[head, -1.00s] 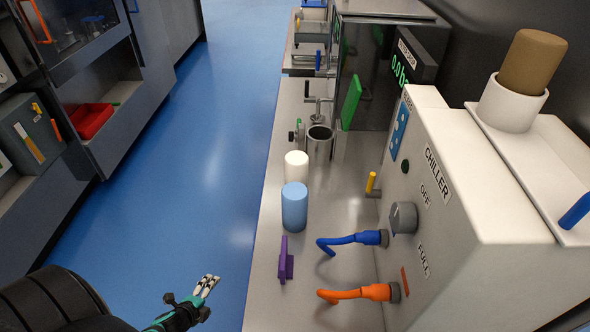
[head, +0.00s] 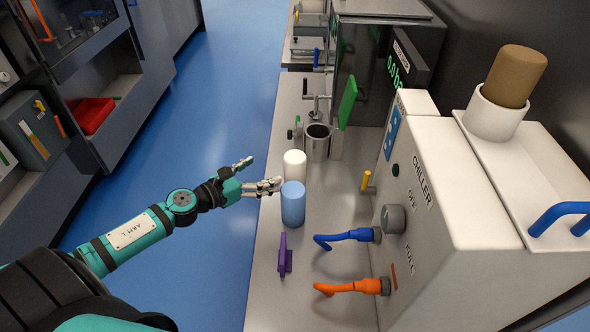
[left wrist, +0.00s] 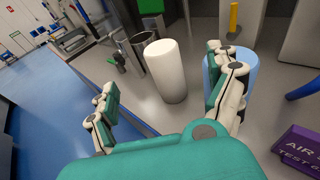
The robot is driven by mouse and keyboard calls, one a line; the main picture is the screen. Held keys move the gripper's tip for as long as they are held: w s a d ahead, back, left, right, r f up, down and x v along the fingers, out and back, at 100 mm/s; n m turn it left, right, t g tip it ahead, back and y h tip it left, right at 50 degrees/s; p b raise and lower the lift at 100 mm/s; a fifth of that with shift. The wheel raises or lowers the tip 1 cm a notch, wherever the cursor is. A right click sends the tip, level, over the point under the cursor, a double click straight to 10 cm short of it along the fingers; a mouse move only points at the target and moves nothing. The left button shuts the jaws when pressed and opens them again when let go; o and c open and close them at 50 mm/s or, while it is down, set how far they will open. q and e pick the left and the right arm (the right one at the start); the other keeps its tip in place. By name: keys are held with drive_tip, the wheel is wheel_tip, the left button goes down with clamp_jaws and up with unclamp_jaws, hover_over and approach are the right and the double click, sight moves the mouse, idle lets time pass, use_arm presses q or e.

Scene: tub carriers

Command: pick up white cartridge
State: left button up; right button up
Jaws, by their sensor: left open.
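The white cartridge (head: 294,163) stands upright on the bench, just behind the blue cylinder (head: 293,205) in the head view. In the left wrist view the white cartridge (left wrist: 165,71) is between the spread fingers, farther out than the fingertips. My left gripper (head: 262,173) is open and empty, at the bench's left edge beside the white cartridge. In the left wrist view its right finger overlaps the blue cylinder (left wrist: 246,68); I cannot tell whether they touch. My right gripper is not in view.
A metal cup (head: 317,143) stands behind the white cartridge. A purple piece (head: 285,254) is in front of the blue cylinder. Blue (head: 345,238) and orange (head: 350,287) hose fittings stick out from the chiller (head: 450,210) at right. Open blue floor lies left of the bench.

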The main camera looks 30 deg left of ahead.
sight(289, 160)
use_arm(q)
drive_tip(key=p+x, duration=0.1)
drive_tip(key=x, duration=0.4)
drive_tip(key=shift+w+d+f, duration=0.1)
drive_tip(key=shift+w, duration=0.2)
drive_tip(key=x, duration=0.4)
drive_tip(key=shift+p, duration=0.4)
drive_tip(key=shift+w+d+f, duration=0.15)
drive_tip(key=shift+w+d, duration=0.1)
drive_tip(key=shift+w, duration=0.25)
drive_tip(key=shift+s, duration=0.15)
drive_tip(key=shift+c, duration=1.1)
drive_tip(key=c, duration=1.6)
